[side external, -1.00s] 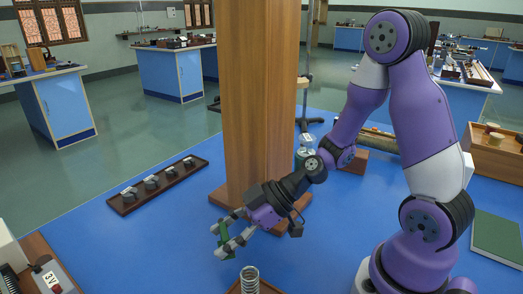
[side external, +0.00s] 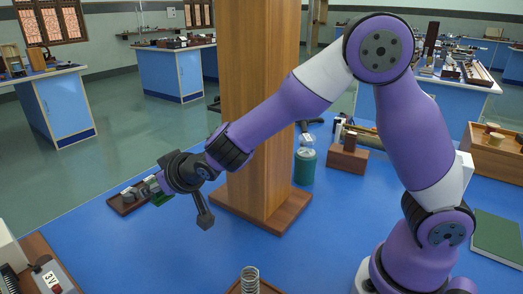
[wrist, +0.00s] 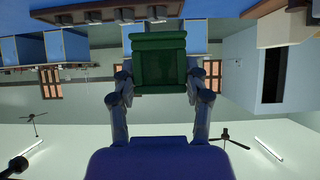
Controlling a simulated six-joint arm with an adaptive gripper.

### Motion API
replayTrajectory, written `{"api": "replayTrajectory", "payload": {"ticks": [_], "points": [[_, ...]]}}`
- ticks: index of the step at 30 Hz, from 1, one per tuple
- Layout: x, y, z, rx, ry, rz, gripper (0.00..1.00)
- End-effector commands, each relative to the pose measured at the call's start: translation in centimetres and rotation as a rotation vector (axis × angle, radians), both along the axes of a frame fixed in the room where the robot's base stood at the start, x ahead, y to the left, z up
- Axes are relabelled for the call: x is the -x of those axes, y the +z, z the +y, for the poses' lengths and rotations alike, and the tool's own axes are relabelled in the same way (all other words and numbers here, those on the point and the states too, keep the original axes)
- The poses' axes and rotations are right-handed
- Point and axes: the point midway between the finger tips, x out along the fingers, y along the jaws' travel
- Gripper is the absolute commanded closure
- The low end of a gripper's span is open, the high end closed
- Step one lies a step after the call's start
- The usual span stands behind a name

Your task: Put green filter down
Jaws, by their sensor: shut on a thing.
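My gripper (wrist: 160,88) is shut on the green filter (wrist: 158,62), a dark green square-framed piece held between the two fingers in the wrist view. In the side external view my gripper (side external: 160,190) is at the left side of the blue table, close to the long dark tray with small dark pieces. The wrist part hides most of the fingers and much of the tray there. A small bit of the green filter (side external: 152,184) shows at the fingers. Whether it touches the tray or anything under it I cannot tell.
The dark tray (side external: 118,207) shows its near left end. A thick wooden pillar (side external: 258,110) stands on a square base right of my gripper. A metal coil (side external: 249,280) is at the front.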

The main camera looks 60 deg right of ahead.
Motion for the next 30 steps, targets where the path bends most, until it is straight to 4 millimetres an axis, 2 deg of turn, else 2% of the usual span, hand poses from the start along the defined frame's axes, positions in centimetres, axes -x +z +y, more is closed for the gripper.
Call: {"api": "replayTrajectory", "payload": {"ticks": [1,3,10,14,21,30], "points": [[-0.8,-1.0,-1.4,0.002,-0.010,0.004,0.86],[-1.8,-2.1,-2.9,0.001,-0.009,0.004,0.86],[-4.4,-4.8,-6.5,0.000,-0.004,0.002,0.86],[-4.9,-5.4,-7.2,0.001,0.001,0.001,0.86],[-4.9,-8.8,-7.1,0.001,0.004,0.002,0.86],[-4.9,-9.3,-7.1,0.001,0.004,-0.001,0.86]]}}
